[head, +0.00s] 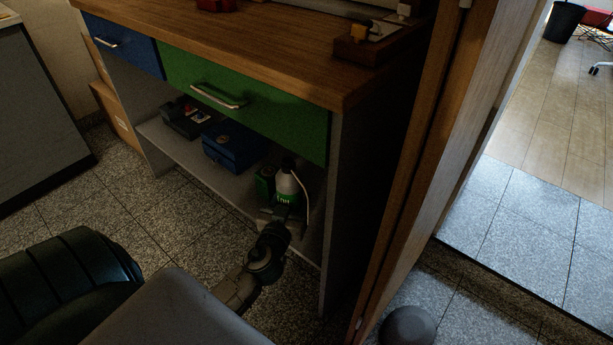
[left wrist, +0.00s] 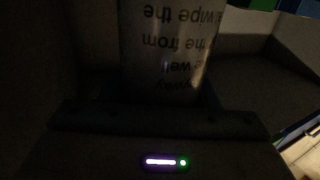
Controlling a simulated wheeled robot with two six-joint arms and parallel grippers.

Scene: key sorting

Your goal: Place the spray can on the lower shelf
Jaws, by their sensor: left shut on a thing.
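The spray can (head: 287,184), white and green with a dark top, is upright inside the lower shelf space at its right end. My left gripper (head: 281,217) reaches in from the front and is shut on it. In the left wrist view the can (left wrist: 165,50) fills the top middle, with upside-down printed text, between the jaws of the left gripper (left wrist: 165,98). The lower shelf (head: 241,184) is a grey board under the drawers. I cannot tell whether the can's base touches it; the gripper hides it. My right gripper is not in view.
A green box (head: 264,181) stands close left of the can. A blue box (head: 232,145) and a dark case (head: 187,118) lie further left on the shelf. The green drawer (head: 245,98) is above, and the grey side panel (head: 340,200) is at the right.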

